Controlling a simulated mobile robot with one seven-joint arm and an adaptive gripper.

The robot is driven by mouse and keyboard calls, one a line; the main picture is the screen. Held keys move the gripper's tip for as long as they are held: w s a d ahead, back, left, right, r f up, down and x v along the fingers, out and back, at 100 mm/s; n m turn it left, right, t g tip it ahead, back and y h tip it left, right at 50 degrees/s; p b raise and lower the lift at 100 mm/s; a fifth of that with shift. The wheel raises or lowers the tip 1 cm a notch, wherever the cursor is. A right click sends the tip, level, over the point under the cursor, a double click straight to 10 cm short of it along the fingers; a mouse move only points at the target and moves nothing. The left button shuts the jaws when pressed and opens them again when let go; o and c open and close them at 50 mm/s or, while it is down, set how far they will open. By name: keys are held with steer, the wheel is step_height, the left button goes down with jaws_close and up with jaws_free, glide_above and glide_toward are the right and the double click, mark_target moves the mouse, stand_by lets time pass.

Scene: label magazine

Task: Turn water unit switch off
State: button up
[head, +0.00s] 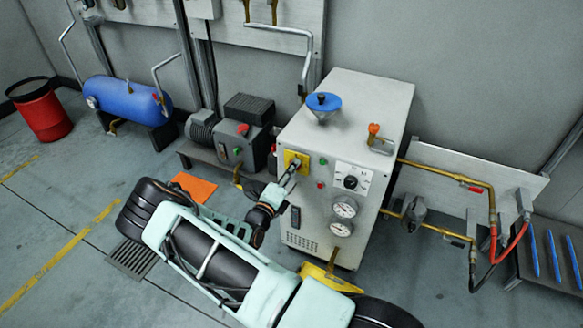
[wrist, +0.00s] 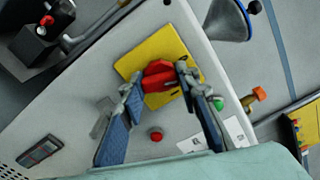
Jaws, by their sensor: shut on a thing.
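The water unit is a pale box-shaped cabinet (head: 345,115) in the middle of the head view. A yellow plate (head: 297,158) is on its front, and it also shows in the wrist view (wrist: 150,55). A red rotary switch (wrist: 158,76) sits on this plate. My gripper (head: 290,172) is at the plate. In the wrist view its two fingertips (wrist: 160,80) are on either side of the red switch, shut on it. My gripper hides most of the switch in the head view.
Near the switch are a green button (head: 323,161), a red button (wrist: 156,135), a dial (head: 351,182) and two gauges (head: 344,208). A blue funnel (head: 323,102) tops the cabinet. A motor pump (head: 235,135) stands left; brass pipes (head: 450,176) run right.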

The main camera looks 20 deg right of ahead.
steer(key=shift+n+p, duration=0.4)
steer(key=shift+n, duration=1.5)
steer(key=o, duration=1.2)
steer(key=v, duration=1.2)
